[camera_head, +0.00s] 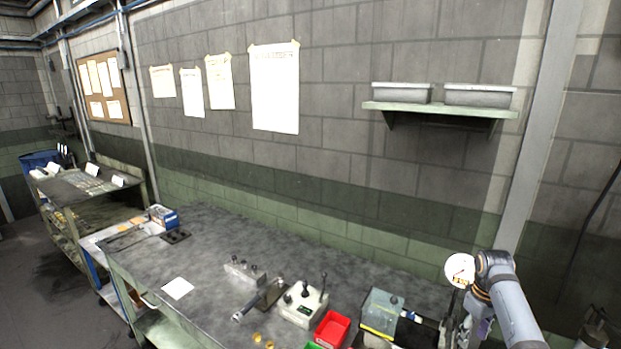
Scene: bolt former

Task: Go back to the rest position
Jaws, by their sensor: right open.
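My right arm comes in at the lower right, with its grey links (510,305) bent over the right end of the workbench (215,235). My right gripper (449,332) hangs below the white wrist joint near the bottom edge. It is small and dark here, open, and I see nothing held in it. My left gripper is out of view.
A grey control box with levers (301,303), a red bin (332,329) and a green bin (313,346) stand along the bench front. A white sheet (178,288) lies further left. A wall shelf (440,109) holds two grey trays. The bench's back left is mostly clear.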

